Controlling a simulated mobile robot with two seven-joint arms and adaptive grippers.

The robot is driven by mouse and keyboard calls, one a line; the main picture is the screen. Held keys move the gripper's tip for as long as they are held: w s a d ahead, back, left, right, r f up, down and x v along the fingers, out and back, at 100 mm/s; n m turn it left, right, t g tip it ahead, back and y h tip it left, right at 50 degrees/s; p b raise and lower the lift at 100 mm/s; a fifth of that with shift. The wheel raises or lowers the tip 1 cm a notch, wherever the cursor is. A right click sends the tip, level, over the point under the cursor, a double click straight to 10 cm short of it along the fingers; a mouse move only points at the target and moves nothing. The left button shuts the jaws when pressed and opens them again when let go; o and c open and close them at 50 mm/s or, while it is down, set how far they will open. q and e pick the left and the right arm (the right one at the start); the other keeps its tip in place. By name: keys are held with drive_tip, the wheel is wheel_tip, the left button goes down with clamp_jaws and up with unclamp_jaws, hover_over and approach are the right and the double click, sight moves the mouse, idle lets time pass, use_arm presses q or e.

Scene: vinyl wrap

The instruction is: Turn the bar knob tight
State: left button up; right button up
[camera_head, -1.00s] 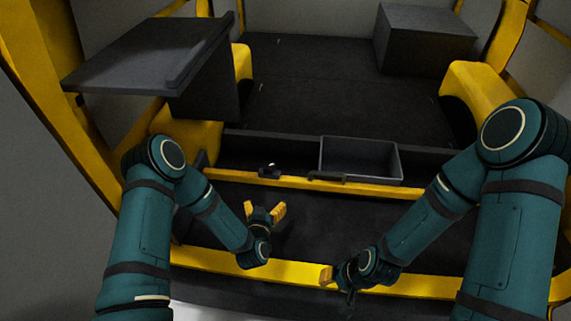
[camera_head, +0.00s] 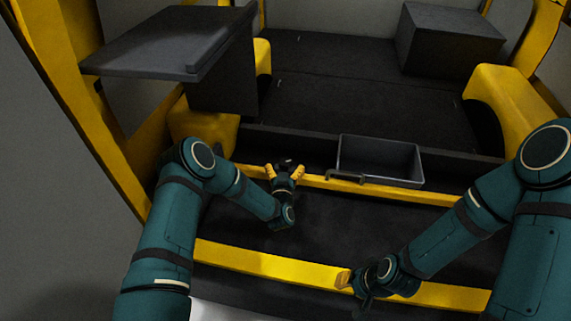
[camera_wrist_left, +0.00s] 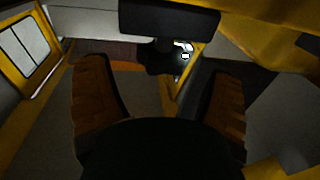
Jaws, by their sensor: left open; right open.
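The small dark bar knob (camera_head: 285,161) is at the far yellow rail, left of the grey bin. My left gripper (camera_head: 285,171) is open just in front of it, with its yellow fingertips spread to either side. In the left wrist view a dark bar-shaped piece on a stem, seemingly the knob (camera_wrist_left: 168,20), is at the top, beyond the open fingers (camera_wrist_left: 158,75). I cannot tell whether the fingers touch it. My right gripper (camera_head: 345,279) is open at the near yellow rail, away from the knob; its jaws are partly hidden.
An open grey bin (camera_head: 380,160) sits behind the far yellow rail (camera_head: 400,191), with a dark handle (camera_head: 345,178) near its front. A dark shelf (camera_head: 165,50) juts out at upper left. A dark box (camera_head: 450,40) stands at the back right. The dark floor between the rails is mostly clear.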

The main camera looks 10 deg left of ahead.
sight(285, 162)
use_arm(q)
drive_tip(key=shift+w+a, duration=0.15)
drive_tip(key=shift+w, duration=0.6)
drive_tip(key=shift+w+a, duration=0.1)
drive_tip(key=shift+w, duration=0.65)
drive_tip(key=c, duration=1.2)
